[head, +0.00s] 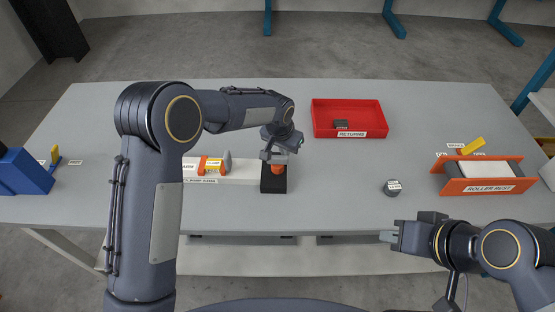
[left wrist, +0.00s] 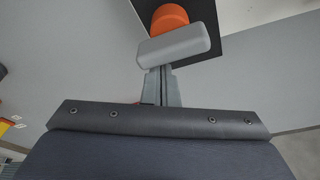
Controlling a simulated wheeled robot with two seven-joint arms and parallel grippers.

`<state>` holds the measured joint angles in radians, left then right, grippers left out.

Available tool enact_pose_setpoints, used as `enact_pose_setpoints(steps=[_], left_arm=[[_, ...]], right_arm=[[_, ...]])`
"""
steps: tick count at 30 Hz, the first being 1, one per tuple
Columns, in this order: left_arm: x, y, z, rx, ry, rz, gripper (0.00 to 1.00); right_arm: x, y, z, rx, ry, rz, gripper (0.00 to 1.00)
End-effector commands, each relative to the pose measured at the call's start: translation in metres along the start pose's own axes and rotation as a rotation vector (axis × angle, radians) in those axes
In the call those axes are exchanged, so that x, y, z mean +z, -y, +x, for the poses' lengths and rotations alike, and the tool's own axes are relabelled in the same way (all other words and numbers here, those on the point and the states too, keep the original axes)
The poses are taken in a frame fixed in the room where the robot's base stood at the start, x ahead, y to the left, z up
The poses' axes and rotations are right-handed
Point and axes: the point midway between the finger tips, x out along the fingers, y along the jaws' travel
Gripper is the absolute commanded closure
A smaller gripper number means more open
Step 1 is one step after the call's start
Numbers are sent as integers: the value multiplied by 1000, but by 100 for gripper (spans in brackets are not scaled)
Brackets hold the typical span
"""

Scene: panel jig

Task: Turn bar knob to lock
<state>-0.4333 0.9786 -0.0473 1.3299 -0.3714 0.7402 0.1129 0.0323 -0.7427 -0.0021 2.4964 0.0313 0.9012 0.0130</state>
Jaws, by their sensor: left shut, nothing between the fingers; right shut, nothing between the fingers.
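The bar knob appears as a light grey rounded bar (left wrist: 175,45) by an orange round hub (left wrist: 170,17) in the left wrist view. In the head view the orange hub (head: 278,169) stands on a black base (head: 273,184), and my left gripper partly hides the bar. My left gripper (head: 277,155) is shut and empty, directly at the knob. In the left wrist view its closed fingers (left wrist: 160,82) reach the bar's near side; I cannot tell whether they touch. My right gripper (head: 388,237) is shut and empty near the table's front edge, away from the knob.
A white strip (head: 243,171) with a yellow and orange block (head: 211,165) lies left of the black base. A red tray (head: 349,118) is behind, right. A dark round piece (head: 392,188) and an orange roller rest (head: 485,186) are right. A blue bin (head: 22,172) is far left.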

Motion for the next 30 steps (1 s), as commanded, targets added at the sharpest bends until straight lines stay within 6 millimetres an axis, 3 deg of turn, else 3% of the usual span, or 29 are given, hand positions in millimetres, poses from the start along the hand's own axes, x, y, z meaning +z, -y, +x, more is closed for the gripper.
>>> enact_pose_setpoints(steps=[1, 30], left_arm=[[11, 1, 11, -1, 30, 1, 100], [7, -9, 4, 1, 14, 3, 100]], right_arm=[[1, -1, 2, 0, 0, 0, 100], [2, -2, 4, 0, 0, 0, 100]])
